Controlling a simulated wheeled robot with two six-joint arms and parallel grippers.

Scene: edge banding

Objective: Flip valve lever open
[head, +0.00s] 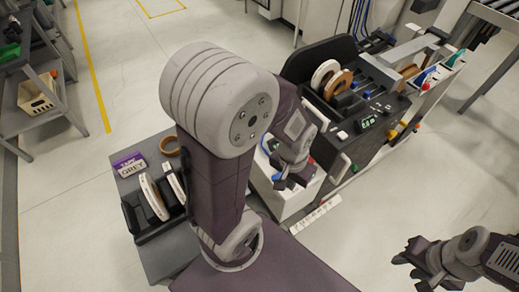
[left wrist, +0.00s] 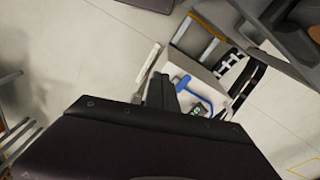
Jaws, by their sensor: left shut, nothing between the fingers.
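A blue lever-like handle (left wrist: 188,84) shows in the left wrist view on a white box-shaped unit, just right of my left gripper's dark fingers (left wrist: 162,92). In the head view a bit of blue (head: 270,146) shows on the white cabinet (head: 285,200), mostly hidden behind my left arm. My left gripper (head: 288,184) is shut and empty, above the white cabinet beside the machine. I cannot tell whether it touches the handle. My right gripper (head: 412,268) is at the lower right, over bare floor, with its fingers apart and nothing between them.
The dark edge-banding machine (head: 365,140) carries white (head: 325,74) and brown (head: 338,84) rolls. A grey stand (head: 165,250) with tape rolls and a purple-and-white box (head: 130,165) stands left of my arm. A shelf with a bin (head: 38,93) is at far left.

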